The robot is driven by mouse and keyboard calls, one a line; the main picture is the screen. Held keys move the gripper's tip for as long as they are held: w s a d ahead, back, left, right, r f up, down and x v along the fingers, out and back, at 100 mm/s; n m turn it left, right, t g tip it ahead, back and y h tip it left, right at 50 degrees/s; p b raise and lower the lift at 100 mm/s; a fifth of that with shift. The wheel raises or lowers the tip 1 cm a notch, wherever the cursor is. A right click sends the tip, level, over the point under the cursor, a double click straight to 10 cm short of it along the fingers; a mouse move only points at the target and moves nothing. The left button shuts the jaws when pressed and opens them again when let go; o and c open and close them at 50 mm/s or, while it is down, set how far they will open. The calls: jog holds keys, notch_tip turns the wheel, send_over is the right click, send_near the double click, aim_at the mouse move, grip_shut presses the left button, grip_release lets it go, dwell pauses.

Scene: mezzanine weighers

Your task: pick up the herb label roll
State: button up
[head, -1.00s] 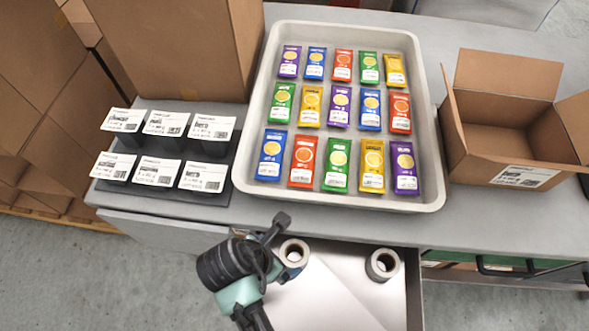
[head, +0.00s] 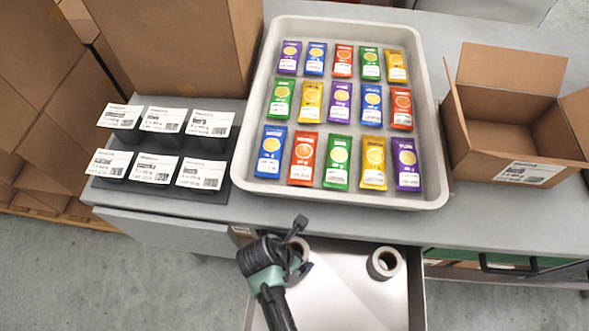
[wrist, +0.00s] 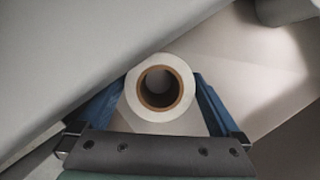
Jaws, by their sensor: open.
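Two white label rolls with brown cores stand on end in the open drawer (head: 337,292). The left roll (head: 304,262) is partly hidden by my gripper (head: 290,250); the right roll (head: 384,264) stands clear of it. In the wrist view, one roll (wrist: 160,116) stands between the blue fingers of my gripper (wrist: 161,92), one finger on each side. The fingers are open and not closed on it. No wording shows on either roll, so I cannot tell from print which is herb.
A tray (head: 436,150) of coloured packets stands on the counter behind the drawer. Several printed cards stand on a dark mat (head: 212,193) at left. An open carton (head: 495,150) is at right. The counter edge overhangs close to my gripper.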

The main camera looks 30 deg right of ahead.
jog(key=shift+c, duration=0.3)
jog(key=c, duration=1.2)
jog(key=shift+r, duration=0.2)
